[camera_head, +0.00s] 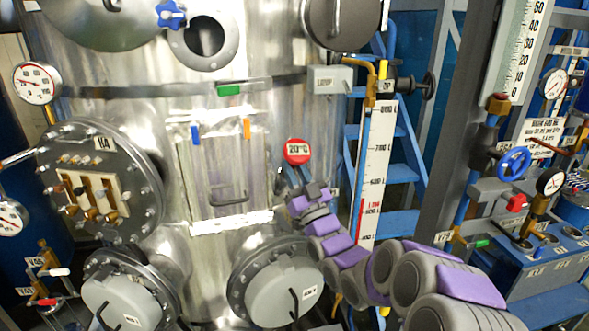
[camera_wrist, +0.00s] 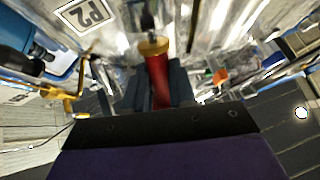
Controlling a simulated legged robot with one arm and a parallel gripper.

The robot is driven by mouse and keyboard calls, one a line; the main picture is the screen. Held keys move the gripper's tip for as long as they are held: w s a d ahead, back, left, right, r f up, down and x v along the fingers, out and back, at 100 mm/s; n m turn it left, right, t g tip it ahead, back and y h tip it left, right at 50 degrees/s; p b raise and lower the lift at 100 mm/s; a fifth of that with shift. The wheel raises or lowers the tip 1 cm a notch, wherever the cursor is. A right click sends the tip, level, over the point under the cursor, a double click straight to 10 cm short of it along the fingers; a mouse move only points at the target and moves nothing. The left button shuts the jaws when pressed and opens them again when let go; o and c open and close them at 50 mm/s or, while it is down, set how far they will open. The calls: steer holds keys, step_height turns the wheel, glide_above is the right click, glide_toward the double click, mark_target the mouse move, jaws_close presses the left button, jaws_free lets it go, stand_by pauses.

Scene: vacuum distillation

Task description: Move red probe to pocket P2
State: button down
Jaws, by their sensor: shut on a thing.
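The red probe (camera_wrist: 161,88) shows in the wrist view as a red shaft with a gold collar and a dark end beyond it. My gripper (camera_wrist: 158,82) is shut on the red shaft, with one dark finger on each side. A white label reading P2 (camera_wrist: 86,14) is at the upper left of the wrist view, left of the probe's dark end. A pocket opening cannot be made out. In the head view my gripper (camera_head: 304,182) is in front of the steel vessel, just below a red disc (camera_head: 297,151) marked 20°C. The held probe is not clear there.
The steel vessel (camera_head: 310,110) fills the middle. Its front panel (camera_head: 220,165) carries a blue piece (camera_head: 195,133) and an orange piece (camera_head: 246,128). A white scale (camera_head: 376,165) and blue ladder (camera_head: 402,173) stand right of my gripper. A round hatch (camera_head: 283,290) is below.

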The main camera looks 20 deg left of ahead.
steer(key=shift+w+a+f, duration=0.2)
steer(key=shift+a+f, duration=0.1)
steer(key=shift+f, duration=0.2)
steer(key=c, duration=0.8)
jaws_free()
steer(key=shift+c, duration=0.2)
steer(key=shift+d+f, duration=0.1)
steer(key=b+v, duration=0.3)
steer(key=v, duration=1.4)
steer(key=shift+f, duration=0.1)
